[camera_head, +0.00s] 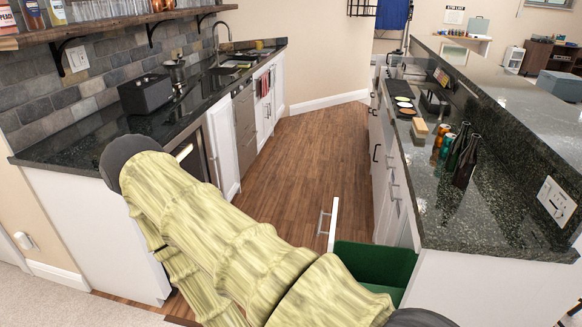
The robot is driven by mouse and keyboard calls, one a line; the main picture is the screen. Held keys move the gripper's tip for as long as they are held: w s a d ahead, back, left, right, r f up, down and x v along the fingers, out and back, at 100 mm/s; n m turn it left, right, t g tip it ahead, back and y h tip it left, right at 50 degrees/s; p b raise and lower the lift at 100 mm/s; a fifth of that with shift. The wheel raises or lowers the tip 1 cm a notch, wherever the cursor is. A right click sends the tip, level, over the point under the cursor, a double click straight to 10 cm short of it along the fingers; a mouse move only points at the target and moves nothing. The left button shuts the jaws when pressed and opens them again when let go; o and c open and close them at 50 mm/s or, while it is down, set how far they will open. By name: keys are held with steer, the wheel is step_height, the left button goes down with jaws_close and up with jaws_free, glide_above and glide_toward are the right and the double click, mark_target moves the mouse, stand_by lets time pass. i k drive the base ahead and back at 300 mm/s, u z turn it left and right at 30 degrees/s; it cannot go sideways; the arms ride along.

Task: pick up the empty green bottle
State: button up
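A group of bottles and cans stands on the dark granite counter (480,215) at the right. A dark green bottle (456,150) stands upright among them. A darker, brownish bottle (466,166) stands just in front of it and partly covers it. Whether the green bottle is empty cannot be told. My arm crosses the lower middle of the view, left of and apart from the bottles. My gripper is not in view.
A teal can (446,147) and an orange can (439,137) stand left of the bottles. A drawer with a green inside (375,264) is open below the right counter. The aisle floor (315,155) is clear. A black box (146,94) sits on the left counter.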

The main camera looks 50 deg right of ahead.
mark_target(458, 144)
steer(key=u, duration=0.1)
steer(key=i, duration=1.05)
steer(key=z, duration=2.75)
steer(key=k, duration=0.65)
steer(key=u, duration=0.65)
steer(key=i, duration=0.5)
